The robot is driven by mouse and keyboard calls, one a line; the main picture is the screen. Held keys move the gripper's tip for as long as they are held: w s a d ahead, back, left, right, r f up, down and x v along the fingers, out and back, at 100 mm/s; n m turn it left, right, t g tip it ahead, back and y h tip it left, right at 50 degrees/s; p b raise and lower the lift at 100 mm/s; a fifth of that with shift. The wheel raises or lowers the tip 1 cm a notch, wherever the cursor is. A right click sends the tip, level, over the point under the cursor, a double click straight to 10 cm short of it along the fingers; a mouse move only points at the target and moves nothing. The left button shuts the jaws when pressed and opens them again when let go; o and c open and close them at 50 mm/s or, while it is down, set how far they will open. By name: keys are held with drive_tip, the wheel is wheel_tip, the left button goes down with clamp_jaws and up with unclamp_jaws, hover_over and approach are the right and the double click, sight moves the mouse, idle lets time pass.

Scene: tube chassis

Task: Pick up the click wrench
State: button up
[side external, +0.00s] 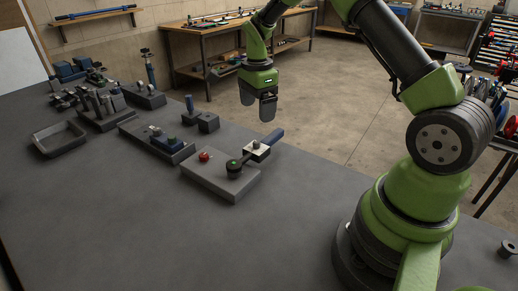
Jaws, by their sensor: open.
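A wrench-like tool (271,139) with a blue handle and a dark round head lies slanted at the right end of the workpieces; it looks like the click wrench. Its head rests over a grey block (212,181), and its handle points up and right past a small pale block (257,152). My gripper (258,105) is open and empty, pointing down. It hangs in the air above and behind the tool, apart from it. No part of the tool is covered by my gripper.
A red knob (204,156) sits on the grey block. The table's front is clear.

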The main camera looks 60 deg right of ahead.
sight(259, 144)
drive_tip(key=s+a+n, duration=0.1)
drive_tip(key=n, duration=0.1)
drive_tip(key=s+a+n, duration=0.1)
drive_tip(key=n, duration=0.1)
drive_tip(key=shift+s+a+n, duration=0.15)
drive_tip(key=shift+a+n, duration=0.05)
drive_tip(key=shift+n, duration=0.2)
wheel_tip(259, 144, down, 9)
drive_tip(key=shift+f, duration=0.2)
drive_tip(key=c, duration=1.5)
wheel_tip(259, 144, up, 10)
drive_tip(key=shift+r, duration=0.1)
